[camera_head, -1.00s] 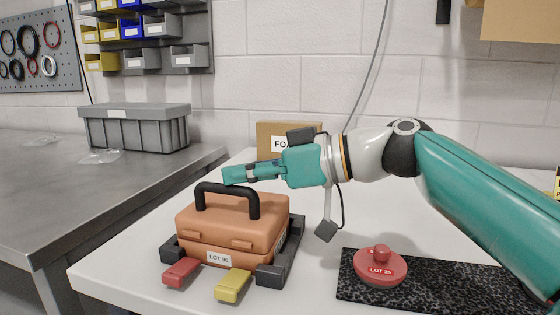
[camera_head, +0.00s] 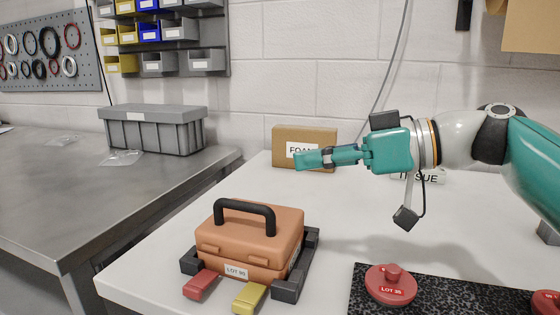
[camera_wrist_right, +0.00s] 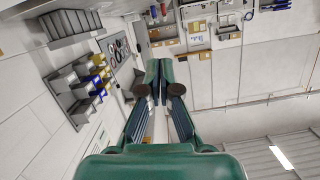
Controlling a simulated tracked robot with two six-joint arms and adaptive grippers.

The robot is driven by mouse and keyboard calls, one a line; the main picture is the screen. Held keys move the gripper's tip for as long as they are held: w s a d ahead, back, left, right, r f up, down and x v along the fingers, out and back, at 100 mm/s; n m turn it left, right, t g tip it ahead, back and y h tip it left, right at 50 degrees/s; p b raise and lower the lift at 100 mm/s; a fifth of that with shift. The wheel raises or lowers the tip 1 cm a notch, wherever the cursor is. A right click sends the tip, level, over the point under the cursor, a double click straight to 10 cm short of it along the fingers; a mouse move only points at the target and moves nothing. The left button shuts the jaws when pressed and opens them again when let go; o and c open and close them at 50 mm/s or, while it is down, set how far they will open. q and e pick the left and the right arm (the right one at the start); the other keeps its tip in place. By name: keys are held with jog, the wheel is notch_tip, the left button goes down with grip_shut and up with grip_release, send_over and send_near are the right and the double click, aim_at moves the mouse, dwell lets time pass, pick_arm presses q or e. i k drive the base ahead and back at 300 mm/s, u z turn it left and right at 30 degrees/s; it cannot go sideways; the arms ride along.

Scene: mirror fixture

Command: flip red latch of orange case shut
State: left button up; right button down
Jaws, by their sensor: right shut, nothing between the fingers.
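The orange case (camera_head: 262,226) with a black handle (camera_head: 243,211) sits with its lid down in a dark holder (camera_head: 284,291) on the white table. The red latch (camera_head: 200,284) sticks out flat from the front left of the case, toward the viewer. A yellow latch (camera_head: 249,297) sticks out likewise at the front right. My right gripper (camera_head: 300,160) is shut and empty, in the air above and behind the case, apart from it and pointing left. In the right wrist view my gripper (camera_wrist_right: 158,68) shows shut, with only the room beyond. My left gripper is not in view.
A red knobbed weight (camera_head: 390,291) stands on a speckled black mat (camera_head: 444,293) at the right. A cardboard box (camera_head: 292,135) stands by the wall behind my gripper. A grey bin (camera_head: 153,133) stands on the left metal bench.

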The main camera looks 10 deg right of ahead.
aim_at(194, 289)
jog(key=k, duration=1.5)
